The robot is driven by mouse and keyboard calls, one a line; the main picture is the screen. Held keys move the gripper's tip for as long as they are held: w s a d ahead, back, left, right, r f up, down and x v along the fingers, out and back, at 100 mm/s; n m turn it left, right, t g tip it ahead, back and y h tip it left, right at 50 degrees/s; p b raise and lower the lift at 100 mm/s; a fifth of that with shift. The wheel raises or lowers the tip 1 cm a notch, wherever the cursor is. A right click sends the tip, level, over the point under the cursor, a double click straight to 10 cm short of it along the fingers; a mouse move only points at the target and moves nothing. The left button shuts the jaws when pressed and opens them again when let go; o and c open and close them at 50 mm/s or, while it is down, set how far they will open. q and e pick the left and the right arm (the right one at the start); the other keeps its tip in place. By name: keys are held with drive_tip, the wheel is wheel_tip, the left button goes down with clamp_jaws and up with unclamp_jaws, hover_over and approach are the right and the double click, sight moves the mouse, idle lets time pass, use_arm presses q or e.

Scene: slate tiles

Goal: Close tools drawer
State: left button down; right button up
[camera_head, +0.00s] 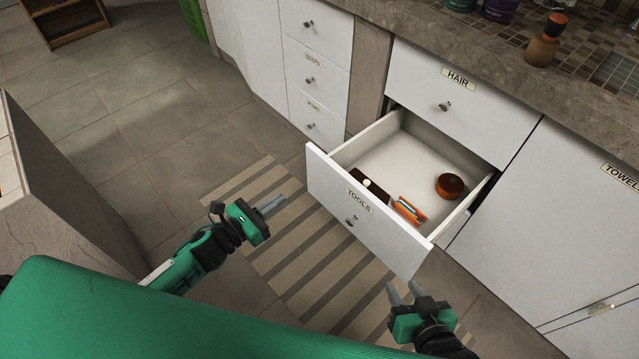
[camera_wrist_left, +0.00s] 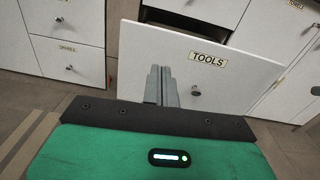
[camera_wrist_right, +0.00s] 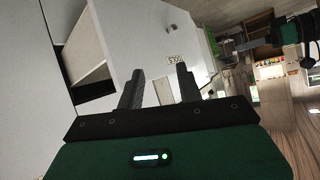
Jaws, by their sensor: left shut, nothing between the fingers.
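The tools drawer (camera_head: 378,225) is pulled out of the cabinet, with a white front, a TOOLS label and a small knob (camera_head: 351,221). Its front also shows in the left wrist view (camera_wrist_left: 240,75). Inside are a brown round pot (camera_head: 449,186), an orange item (camera_head: 409,209) and a dark flat item (camera_head: 371,183). My left gripper (camera_head: 279,203) is shut and empty, left of the drawer front and apart from it in the head view. My right gripper (camera_head: 405,292) is open and empty, in front of the drawer's right end; its fingers (camera_wrist_right: 160,88) show apart in the right wrist view.
A HAIR drawer (camera_head: 440,85) above is shut. A TOWELS cabinet door (camera_head: 570,220) stands to the right, and small labelled drawers (camera_head: 316,70) to the left. A striped mat (camera_head: 262,235) lies on the floor. A stone-sided block (camera_head: 65,190) stands at the left.

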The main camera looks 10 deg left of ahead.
use_arm(q)
approach(328, 166)
drive_tip(key=shift+m, duration=0.4)
drive_tip(key=b+x, duration=0.1)
drive_tip(key=x, duration=0.4)
drive_tip(key=shift+w+d, duration=0.1)
drive_tip(key=shift+d, duration=0.05)
drive_tip(key=shift+w+d, duration=0.45)
drive_tip(key=shift+w, duration=0.15)
use_arm(e)
drive_tip(key=shift+a+r+t+y, duration=0.4)
drive_tip(key=shift+a+r+t, duration=0.3)
drive_tip(key=shift+a+t, duration=0.15)
use_arm(q)
drive_tip(key=shift+w, duration=0.15)
use_arm(e)
drive_tip(key=shift+w+d, duration=0.1)
